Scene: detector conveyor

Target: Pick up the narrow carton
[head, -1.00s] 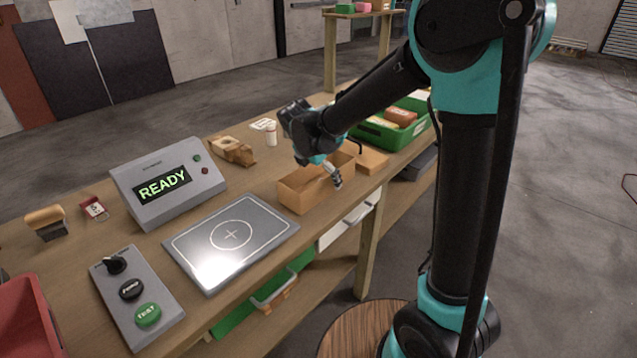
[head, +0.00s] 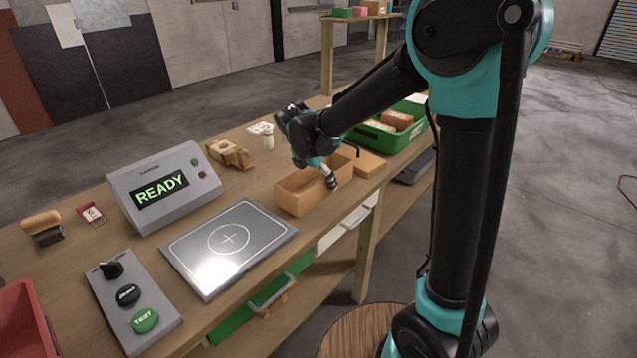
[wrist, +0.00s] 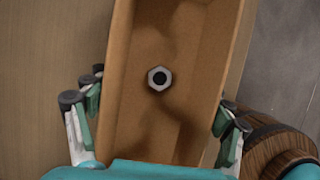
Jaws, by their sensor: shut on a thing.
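The narrow carton (head: 297,198) is a long, open-topped tan box near the front edge of the workbench. In the wrist view the carton (wrist: 140,125) lies between my two fingers, with a hex nut (wrist: 159,78) on its floor. My gripper (head: 326,174) is shut across the carton's width, one finger against each long side. In the wrist view my gripper (wrist: 161,103) shows both green-padded fingers outside the walls. In the head view the far finger is hidden. The carton appears to rest on the bench.
A flat tan box (head: 369,163) lies close behind the carton, then a green crate (head: 374,137) of packages. A grey plate (head: 262,223) with a circle lies to the left, beside the READY console (head: 165,188).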

